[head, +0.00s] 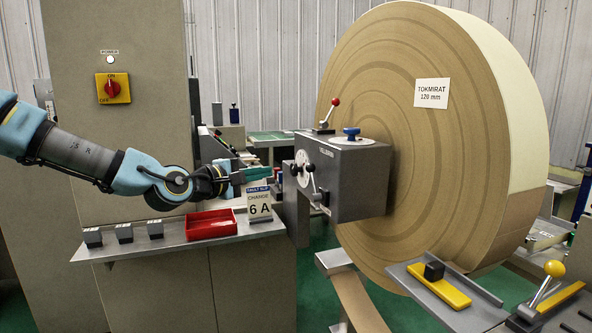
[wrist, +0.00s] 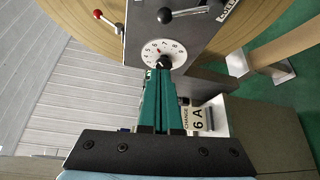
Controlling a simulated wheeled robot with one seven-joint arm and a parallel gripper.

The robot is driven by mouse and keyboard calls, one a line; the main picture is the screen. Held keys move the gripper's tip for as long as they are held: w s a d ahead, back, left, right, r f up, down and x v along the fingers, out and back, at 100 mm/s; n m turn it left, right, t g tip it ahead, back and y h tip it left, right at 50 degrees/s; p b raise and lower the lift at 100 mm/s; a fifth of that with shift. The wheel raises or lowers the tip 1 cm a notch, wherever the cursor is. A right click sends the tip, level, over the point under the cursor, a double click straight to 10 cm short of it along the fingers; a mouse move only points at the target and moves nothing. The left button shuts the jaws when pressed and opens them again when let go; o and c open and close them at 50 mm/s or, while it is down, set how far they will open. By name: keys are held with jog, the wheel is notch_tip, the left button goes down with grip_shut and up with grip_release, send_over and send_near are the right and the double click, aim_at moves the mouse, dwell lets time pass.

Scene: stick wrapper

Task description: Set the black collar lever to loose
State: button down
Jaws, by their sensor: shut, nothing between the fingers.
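The black-knobbed lever (head: 314,183) is on the front of the grey box (head: 360,185). Its black ball is at the upper end and its thicker pivot end is lower. In the wrist view the lever (wrist: 188,13) lies beyond the dial, ball to the left. No loose or tight marking is legible beside it. My gripper (head: 268,172) is shut and empty, its green fingers pointing at the box. In the wrist view the fingertips (wrist: 161,72) are close to the black knob of the white numbered dial (wrist: 164,52); whether they touch it is unclear.
A shelf below my gripper holds a red tray (head: 211,224) and a "Change 6 A" sign (head: 260,207).

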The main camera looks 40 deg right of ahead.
aim_at(313, 181)
jog(key=s+d+p, duration=0.2)
jog(key=d+p, duration=0.2)
jog(key=d, duration=0.5)
jog(key=shift+s+f, duration=0.2)
jog(key=shift+s, duration=0.05)
jog(key=shift+s+d+b, duration=0.1)
jog(key=shift+d+b, duration=0.05)
jog(key=shift+b, duration=0.15)
dwell(0.4)
